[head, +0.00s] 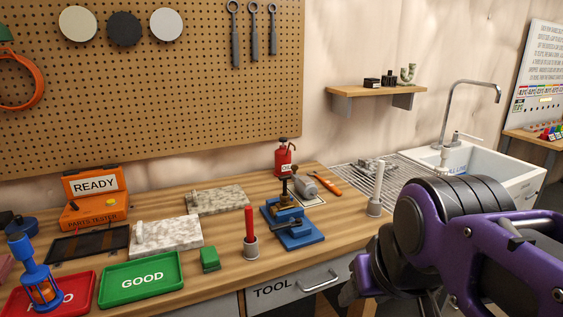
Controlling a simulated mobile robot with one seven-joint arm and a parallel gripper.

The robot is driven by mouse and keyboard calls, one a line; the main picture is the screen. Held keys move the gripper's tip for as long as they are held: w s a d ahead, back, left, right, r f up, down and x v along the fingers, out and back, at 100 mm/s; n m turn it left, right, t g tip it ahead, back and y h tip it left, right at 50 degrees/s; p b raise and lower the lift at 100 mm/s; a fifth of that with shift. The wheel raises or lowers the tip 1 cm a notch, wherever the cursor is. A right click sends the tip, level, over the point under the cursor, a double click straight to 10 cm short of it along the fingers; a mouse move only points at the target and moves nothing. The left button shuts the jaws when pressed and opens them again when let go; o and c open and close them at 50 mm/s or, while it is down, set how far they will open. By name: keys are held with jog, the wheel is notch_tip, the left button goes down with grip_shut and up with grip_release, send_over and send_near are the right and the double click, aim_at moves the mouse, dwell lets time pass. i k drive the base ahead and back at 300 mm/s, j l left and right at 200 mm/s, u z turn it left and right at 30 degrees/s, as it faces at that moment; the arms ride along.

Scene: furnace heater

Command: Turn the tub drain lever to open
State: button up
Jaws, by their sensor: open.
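The white tub (515,172) stands at the right, beyond the end of the wooden bench. A tall curved metal tap (447,115) rises at its back left, with a small light handle (467,137) near its base. I cannot tell whether that handle is the drain lever, and no other lever can be made out. My purple and black arm covers the near part of the tub. My gripper (362,283) is partly in view at the bottom, in front of the bench drawer, well to the left of the tub. It is open and I see nothing held in it.
The bench (190,280) carries a green GOOD tray (172,258), a red tray (82,294), a blue press (292,238), a red candle-like stick (249,222) and a red can (284,162). A drainboard (350,172) lies left of the tub. A small shelf (350,91) hangs above.

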aim_at(535, 192)
jog(key=i+l+z, duration=0.15)
jog(key=l, duration=0.3)
jog(key=l+z, duration=0.15)
jog(key=l, duration=0.25)
jog(key=i+l+z, duration=0.15)
jog(key=l, duration=0.25)
jog(key=i+l+z, duration=0.15)
jog(key=l, duration=0.25)
jog(key=i+l+z, duration=0.45)
jog(key=i+l, duration=0.2)
